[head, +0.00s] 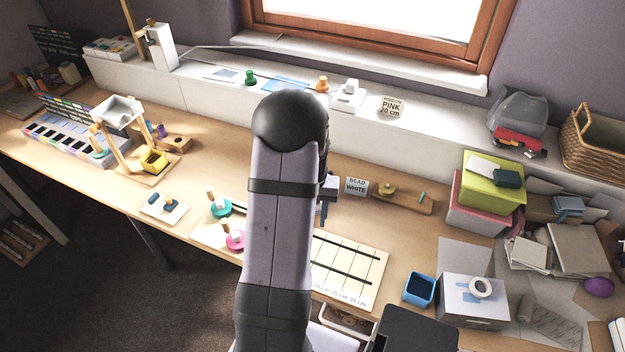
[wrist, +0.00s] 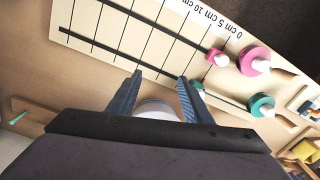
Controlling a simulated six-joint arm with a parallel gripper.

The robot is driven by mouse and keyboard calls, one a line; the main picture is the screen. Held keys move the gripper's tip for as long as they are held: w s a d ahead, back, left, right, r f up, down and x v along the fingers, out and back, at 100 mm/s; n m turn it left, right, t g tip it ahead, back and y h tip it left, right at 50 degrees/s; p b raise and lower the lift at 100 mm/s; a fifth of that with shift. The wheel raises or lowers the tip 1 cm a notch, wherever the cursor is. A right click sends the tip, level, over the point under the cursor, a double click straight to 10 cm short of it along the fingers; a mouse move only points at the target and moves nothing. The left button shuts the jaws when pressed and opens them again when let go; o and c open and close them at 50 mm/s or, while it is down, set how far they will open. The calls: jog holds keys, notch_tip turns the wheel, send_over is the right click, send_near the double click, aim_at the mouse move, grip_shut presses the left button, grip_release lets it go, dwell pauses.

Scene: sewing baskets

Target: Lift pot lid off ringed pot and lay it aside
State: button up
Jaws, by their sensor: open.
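My gripper (wrist: 160,77) is open, its two blue-grey fingers spread apart in the wrist view. A pale round thing (wrist: 158,106) shows between the fingers, close to the palm. It may be the pot or its lid, but my gripper's body cuts off most of it and I see no rings. In the head view my arm covers the middle of the table, and only the side of my gripper (head: 328,192) shows beyond it. I cannot make out the ringed pot or its lid for certain in the head view.
A cream measuring board (head: 348,268) lies beside my arm. A pink spool (head: 235,240) and a teal spool (head: 221,208) stand left of the arm. A "BEAD WHITE" card (head: 356,186) and a wooden board (head: 410,201) lie right. A blue cup (head: 419,289) stands near the front.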

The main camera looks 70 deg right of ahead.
jog(key=w+d+r+n+t+h, duration=0.1)
jog(key=w+d+r+h, duration=0.15)
jog(key=d, duration=0.35)
jog(key=w+d+r+n+h, duration=0.1)
jog(key=w+d+r, duration=0.1)
jog(key=d+r, duration=0.3)
jog(key=shift+d+p+x, duration=0.15)
jog(key=shift+p+x, duration=0.6)
jog(key=shift+x, duration=1.4)
jog(key=shift+d+p+x, duration=0.15)
jog(key=shift+p+x, duration=0.55)
jog(key=shift+x, duration=1.45)
jog(key=shift+s+r, duration=0.1)
jog(key=c, duration=1.1)
